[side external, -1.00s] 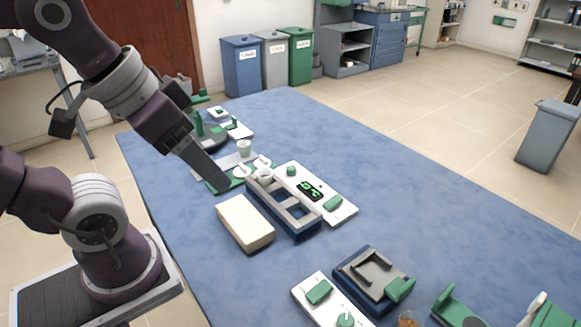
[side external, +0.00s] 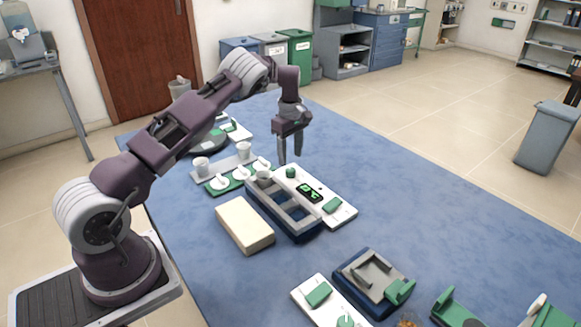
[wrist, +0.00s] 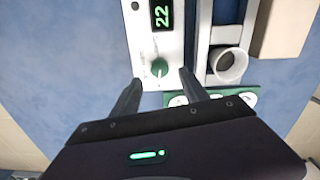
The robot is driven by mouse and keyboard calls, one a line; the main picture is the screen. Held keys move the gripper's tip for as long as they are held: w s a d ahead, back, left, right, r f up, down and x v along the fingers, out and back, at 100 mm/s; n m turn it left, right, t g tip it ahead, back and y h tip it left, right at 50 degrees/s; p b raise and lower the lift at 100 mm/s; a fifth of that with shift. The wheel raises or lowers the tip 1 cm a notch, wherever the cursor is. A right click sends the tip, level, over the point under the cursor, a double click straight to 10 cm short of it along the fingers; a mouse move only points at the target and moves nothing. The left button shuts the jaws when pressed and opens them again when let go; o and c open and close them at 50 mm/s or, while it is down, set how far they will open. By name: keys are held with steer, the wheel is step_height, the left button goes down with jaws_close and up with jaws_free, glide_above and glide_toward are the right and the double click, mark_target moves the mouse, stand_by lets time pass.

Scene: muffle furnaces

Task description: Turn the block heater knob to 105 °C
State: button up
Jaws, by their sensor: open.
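The block heater (side external: 282,213) is a navy block with grey openings, joined to a white control panel (side external: 342,213). Its green knob (side external: 290,172) sits at the panel's far end. In the wrist view, the knob (wrist: 160,67) has a pale mark, and the green display (wrist: 161,14) reads 22. My gripper (side external: 290,161) points down with open, empty fingers above the knob. In the wrist view, the gripper's fingertips (wrist: 161,81) lie either side of the knob, which appears slightly beyond them. No contact shows.
A small cup (side external: 264,178) sits at the heater's far end; it also shows in the wrist view (wrist: 228,66). A cream block (side external: 244,225) lies left of the heater. A green tray (side external: 222,188) with white items stands behind. Blue table right of the panel is clear.

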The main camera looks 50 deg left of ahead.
mark_target(290, 169)
step_height(290, 169, down, 5)
steer(key=shift+f, duration=0.1)
steer(key=shift+c, duration=0.4)
jaws_close()
